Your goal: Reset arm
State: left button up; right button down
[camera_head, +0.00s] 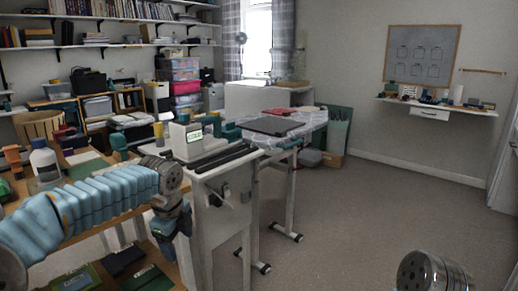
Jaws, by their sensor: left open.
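My left arm, in a pale blue ribbed sleeve, comes in from the left in the head view. My left gripper (165,241) points down beside the left end of the white table with the black rails. It is open, and I see nothing between its fingers. A metallic, round part of my right arm shows at the bottom right edge. My right gripper is out of view.
A white table with black rails (222,158) stands just right of my left gripper. A wooden bench with a white bottle (45,163) is at the left. A patterned ironing surface (305,121) lies behind. Grey carpet (350,215) is clear at the right.

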pick_arm(q)
jog(key=s+d+f+n+g+h, duration=0.1)
jog(key=s+d+f+n, duration=0.2)
jog(key=f, duration=0.6)
jog(key=s+d+f+n+h, duration=0.2)
jog(key=d+f+n, duration=0.15)
jog(key=f, duration=0.65)
jog(key=s+d+f+n+g+h, duration=0.1)
jog(key=s+d+f+n, duration=0.25)
jog(key=f, duration=0.55)
jog(key=s+f+n, duration=1.2)
jog(key=s, duration=0.3)
jog(key=shift+f, duration=0.4)
jog(key=shift+s+a, duration=0.1)
